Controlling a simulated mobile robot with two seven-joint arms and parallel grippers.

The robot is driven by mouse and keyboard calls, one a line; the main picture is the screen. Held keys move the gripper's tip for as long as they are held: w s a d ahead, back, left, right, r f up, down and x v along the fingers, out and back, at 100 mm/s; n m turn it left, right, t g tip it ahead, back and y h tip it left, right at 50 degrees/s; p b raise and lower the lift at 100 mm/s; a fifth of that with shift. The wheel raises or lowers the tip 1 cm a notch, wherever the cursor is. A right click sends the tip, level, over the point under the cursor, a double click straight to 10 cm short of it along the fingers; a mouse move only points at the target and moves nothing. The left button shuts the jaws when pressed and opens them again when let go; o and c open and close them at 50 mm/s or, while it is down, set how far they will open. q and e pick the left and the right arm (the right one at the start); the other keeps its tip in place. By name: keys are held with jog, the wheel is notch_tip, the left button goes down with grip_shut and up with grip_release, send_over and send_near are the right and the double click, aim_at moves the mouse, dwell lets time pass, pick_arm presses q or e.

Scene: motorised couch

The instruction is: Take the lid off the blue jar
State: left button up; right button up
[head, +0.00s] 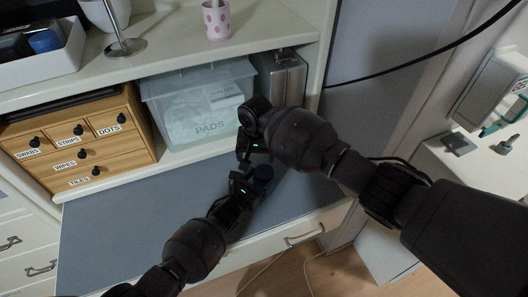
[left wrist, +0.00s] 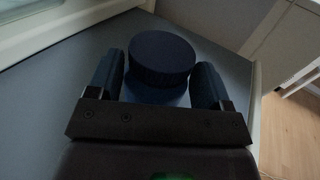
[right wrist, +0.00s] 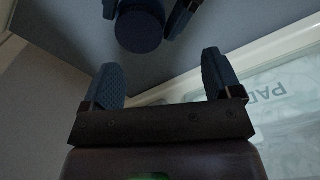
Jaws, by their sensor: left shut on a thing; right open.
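The blue jar (head: 263,178) stands upright on the grey pull-out surface (head: 120,225). Its dark blue round lid (left wrist: 161,58) sits on top of the paler jar body (left wrist: 157,95) in the left wrist view. My left gripper (head: 247,185) is shut on the jar body below the lid, one finger on each side. My right gripper (head: 245,158) is open and empty, just behind and above the jar. In the right wrist view the lid (right wrist: 139,32) lies beyond the open right fingers (right wrist: 163,80), not between them. The jar's lower part is mostly hidden.
Behind the surface stand a wooden drawer box (head: 88,148) with labelled drawers, a clear bin marked PADS (head: 160,97) and a grey metal box (head: 285,80). A shelf (head: 180,50) overhangs them, carrying a pink spotted cup (head: 216,20). The surface's left part is clear.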

aim_at(264, 171)
jog(key=m, duration=0.6)
jog(key=shift+a+r, duration=0.15)
jog(key=shift+r, duration=0.25)
jog(key=m, duration=0.6)
jog(key=shift+w+d+r+m, duration=0.1)
jog(key=shift+d+r+m, duration=0.1)
jog(key=shift+r+m, duration=0.1)
jog(key=m, duration=0.6)
jog(key=shift+d+m, duration=0.3)
jog(key=shift+d, duration=0.1)
jog(key=m, duration=0.3)
jog(key=shift+d, duration=0.3)
jog(key=m, duration=0.3)
jog(key=shift+s+d+f+m+g, duration=0.1)
jog(key=shift+s+d+m+g, duration=0.1)
jog(key=shift+d+m+g, duration=0.15)
jog(key=shift+d+f+m, duration=0.1)
jog(key=shift+f+m, duration=0.15)
jog(key=shift+f, duration=3.75)
